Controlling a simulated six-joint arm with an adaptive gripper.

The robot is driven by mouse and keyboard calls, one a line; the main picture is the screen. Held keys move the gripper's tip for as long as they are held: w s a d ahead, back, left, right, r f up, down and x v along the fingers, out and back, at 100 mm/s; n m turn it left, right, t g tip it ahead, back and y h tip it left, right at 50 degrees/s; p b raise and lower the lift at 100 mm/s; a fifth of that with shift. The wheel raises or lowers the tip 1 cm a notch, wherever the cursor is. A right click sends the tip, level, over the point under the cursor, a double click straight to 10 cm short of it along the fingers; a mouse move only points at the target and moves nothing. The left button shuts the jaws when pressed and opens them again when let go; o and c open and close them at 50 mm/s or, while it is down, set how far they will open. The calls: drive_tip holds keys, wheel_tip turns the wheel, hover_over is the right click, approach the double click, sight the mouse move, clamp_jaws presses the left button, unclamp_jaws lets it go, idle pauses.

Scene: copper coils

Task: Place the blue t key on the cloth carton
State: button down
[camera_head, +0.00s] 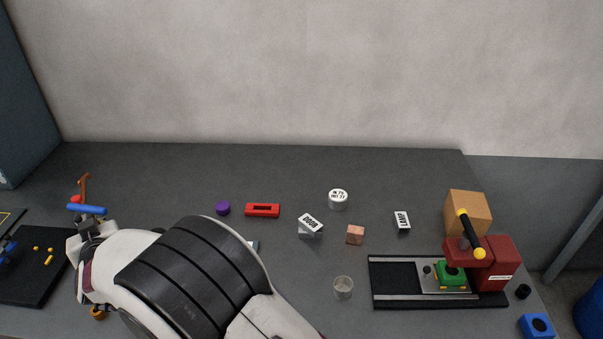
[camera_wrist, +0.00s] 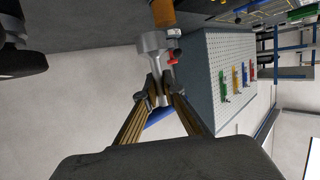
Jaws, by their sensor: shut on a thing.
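The blue t key (camera_head: 87,209) shows as a blue bar at the far left of the head view, held up at the end of my gripper (camera_head: 88,226). In the wrist view my gripper (camera_wrist: 157,92) is closed, with part of the blue bar (camera_wrist: 161,116) showing between its fingers. A grey metal piece extends past the fingertips; whether it belongs to the key is unclear. A small white-labelled grey carton (camera_head: 310,228) stands mid-table; its lettering is hard to read, so I cannot confirm that it is the cloth carton.
A brown upright piece (camera_head: 84,185) shows just behind the key. A red block (camera_head: 262,210), white round container (camera_head: 338,199), copper cube (camera_head: 355,235), clear cup (camera_head: 343,287) and labelled black piece (camera_head: 402,222) share the table. A red machine (camera_head: 498,262) and tan box (camera_head: 467,211) stand right.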

drive_tip(key=w+d+r+m+t+h, duration=0.2)
drive_tip(key=w+d+m+h, duration=0.1)
drive_tip(key=w+d, duration=0.75)
drive_tip(key=w+d+r+m+t+h, duration=0.1)
drive_tip(key=w+d+r+m+h, duration=0.15)
drive_tip(key=w+d, duration=0.75)
drive_tip(key=w+d+r+m+h, duration=0.1)
drive_tip(key=w+d+m+h, duration=0.25)
drive_tip(key=d, duration=0.85)
drive_tip(key=w+d+r+m+h, duration=0.15)
drive_tip(key=w+d+h, duration=0.25)
drive_tip(key=d, duration=0.9)
drive_tip(key=d+m+g+h, duration=0.3)
drive_tip(key=d+m+h, duration=0.3)
drive_tip(key=d, duration=1.9)
drive_tip(key=s+d+m+g+h, duration=0.2)
drive_tip(key=s+d+g, duration=0.1)
drive_tip(key=d, duration=0.8)
drive_tip(key=s+d+r+m+g+h, duration=0.1)
drive_tip(key=s+d+m+g, duration=0.2)
drive_tip(key=s+d, duration=0.3)
drive_tip(key=d, duration=0.5)
drive_tip(key=shift+h, duration=0.4)
drive_tip(key=shift+f, duration=0.1)
wheel_tip(320, 180, down, 6)
drive_tip(key=shift+f, duration=0.15)
